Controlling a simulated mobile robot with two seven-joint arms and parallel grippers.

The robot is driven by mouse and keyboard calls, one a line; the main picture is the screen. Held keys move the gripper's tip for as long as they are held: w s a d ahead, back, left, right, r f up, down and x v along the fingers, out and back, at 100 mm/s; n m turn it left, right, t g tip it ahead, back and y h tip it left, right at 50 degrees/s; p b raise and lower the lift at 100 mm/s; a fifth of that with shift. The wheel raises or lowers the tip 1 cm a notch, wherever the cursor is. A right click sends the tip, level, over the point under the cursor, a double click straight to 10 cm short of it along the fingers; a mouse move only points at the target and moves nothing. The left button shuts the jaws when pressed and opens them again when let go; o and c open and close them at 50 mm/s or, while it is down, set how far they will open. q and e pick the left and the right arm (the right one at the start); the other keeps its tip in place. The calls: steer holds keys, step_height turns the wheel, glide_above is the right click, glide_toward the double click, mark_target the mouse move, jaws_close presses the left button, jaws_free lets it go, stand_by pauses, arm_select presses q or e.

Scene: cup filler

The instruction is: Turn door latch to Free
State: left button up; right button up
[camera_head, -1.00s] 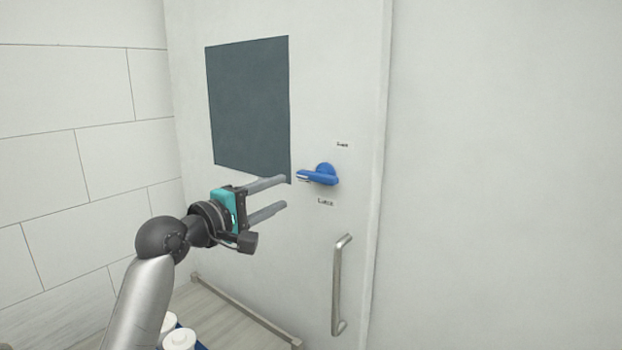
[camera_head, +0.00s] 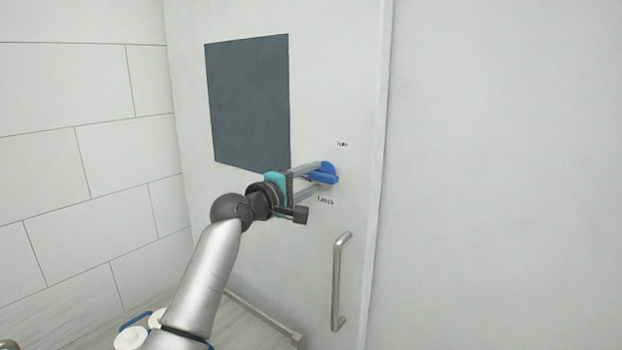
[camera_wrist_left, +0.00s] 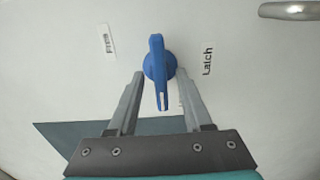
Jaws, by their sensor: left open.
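The blue door latch (camera_head: 328,174) is on the white door, with its lever pointing left in the head view. A small label (camera_head: 342,144) is above it and a "Latch" label (camera_head: 325,201) below it. In the wrist view the latch (camera_wrist_left: 158,68) lies between a "Free" label (camera_wrist_left: 106,40) on the left and the "Latch" label (camera_wrist_left: 208,58) on the right. My left gripper (camera_head: 322,176) is open, its fingers one on each side of the lever. In the wrist view the left gripper (camera_wrist_left: 160,88) shows a gap beside the lever. My right gripper is not in view.
A vertical metal door handle (camera_head: 340,282) is below the latch. A dark window panel (camera_head: 248,103) is up and left of it. White round containers (camera_head: 131,338) stand at the lower left. The wall right of the door is bare.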

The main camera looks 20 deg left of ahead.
arm_select(q)
jaws_close()
stand_by(0.4)
